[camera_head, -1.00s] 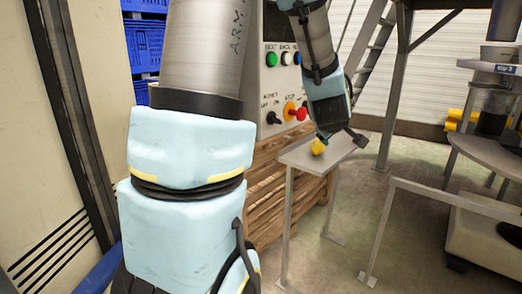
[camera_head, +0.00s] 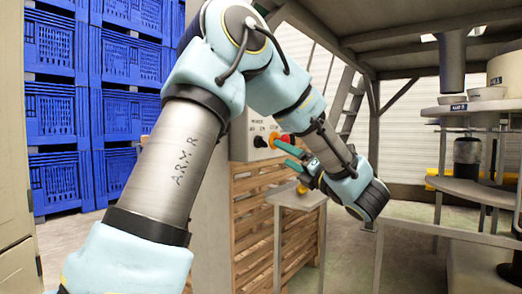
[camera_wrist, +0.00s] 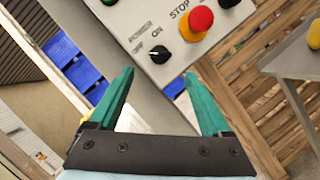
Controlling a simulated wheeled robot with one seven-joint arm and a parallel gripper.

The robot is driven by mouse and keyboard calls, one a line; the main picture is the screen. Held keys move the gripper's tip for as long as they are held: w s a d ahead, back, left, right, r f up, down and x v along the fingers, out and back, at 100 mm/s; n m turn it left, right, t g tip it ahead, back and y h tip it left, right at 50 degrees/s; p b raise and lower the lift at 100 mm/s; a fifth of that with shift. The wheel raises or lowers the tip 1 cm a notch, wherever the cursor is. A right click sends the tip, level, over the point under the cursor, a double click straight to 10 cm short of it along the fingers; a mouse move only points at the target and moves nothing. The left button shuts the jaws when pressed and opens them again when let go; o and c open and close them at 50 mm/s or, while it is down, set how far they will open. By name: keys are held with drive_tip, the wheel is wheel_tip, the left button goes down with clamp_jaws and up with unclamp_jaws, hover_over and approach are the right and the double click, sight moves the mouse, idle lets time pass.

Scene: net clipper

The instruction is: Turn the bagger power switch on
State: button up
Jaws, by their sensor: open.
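The grey control panel (camera_wrist: 130,22) fills the top of the wrist view, tilted. It also shows in the head view (camera_head: 240,143), partly behind my arm. Its power switch is a small black rotary knob (camera_wrist: 160,54) beside OFF and ON lettering; the knob also shows in the head view (camera_head: 259,142). I cannot tell which way it is set. My gripper (camera_wrist: 159,75) is open and empty, its two teal fingers pointing at the panel. The knob appears between and just beyond the fingertips, with no visible contact. In the head view my gripper (camera_head: 278,153) is close to the panel.
A red stop button (camera_wrist: 201,19) on a yellow base sits right beside the switch, near my right finger. A small metal stand (camera_head: 300,195) and a wooden slatted crate (camera_head: 245,225) are below the panel. Blue crates (camera_head: 60,120) are stacked at the left.

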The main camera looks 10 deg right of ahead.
sight(265, 142)
drive_tip(key=p+x, duration=0.1)
drive_tip(key=x, duration=0.8)
drive_tip(key=shift+w+r+p, duration=0.1)
drive_tip(key=shift+w+p, duration=0.05)
drive_tip(key=shift+p, duration=0.25)
clamp_jaws()
